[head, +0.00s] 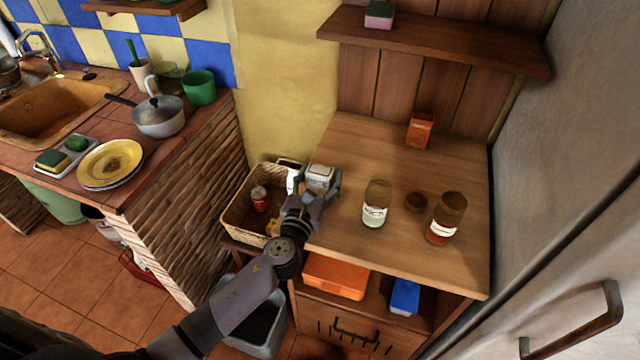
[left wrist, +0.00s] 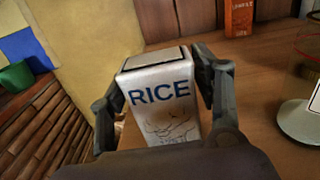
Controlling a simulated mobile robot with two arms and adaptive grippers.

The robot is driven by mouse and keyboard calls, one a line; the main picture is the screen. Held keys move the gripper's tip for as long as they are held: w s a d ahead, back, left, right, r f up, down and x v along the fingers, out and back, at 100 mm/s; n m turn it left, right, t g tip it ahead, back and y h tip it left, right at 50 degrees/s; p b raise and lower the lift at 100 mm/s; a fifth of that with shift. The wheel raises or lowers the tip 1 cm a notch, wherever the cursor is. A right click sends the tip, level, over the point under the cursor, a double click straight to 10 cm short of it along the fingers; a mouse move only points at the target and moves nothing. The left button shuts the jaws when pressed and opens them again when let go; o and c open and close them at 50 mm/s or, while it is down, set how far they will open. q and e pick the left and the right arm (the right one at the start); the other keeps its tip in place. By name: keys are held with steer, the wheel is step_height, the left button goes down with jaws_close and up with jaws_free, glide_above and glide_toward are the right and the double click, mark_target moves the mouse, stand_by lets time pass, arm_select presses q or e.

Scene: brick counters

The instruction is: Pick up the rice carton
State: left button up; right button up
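The rice carton (left wrist: 162,98) is a white box with blue RICE lettering and a drawing on its front. It also shows in the head view (head: 320,174), near the left edge of the wooden counter (head: 425,272). My left gripper (left wrist: 160,85) has one finger against each side of the carton and appears closed on it. In the head view my left gripper (head: 317,183) hides the carton's lower part. I cannot tell whether its base touches the counter. My right gripper is not in view.
A wicker basket (head: 238,214) holding a red-and-white jar (head: 259,198) stands left of the carton. Glass jars (head: 376,205) (head: 446,220) stand to the right. An orange box (head: 420,130) is at the back. A shelf (head: 435,46) hangs above.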

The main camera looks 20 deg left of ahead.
arm_select(q)
steer(key=c, duration=0.8)
steer(key=shift+r, duration=0.2)
steer(key=shift+c, duration=0.2)
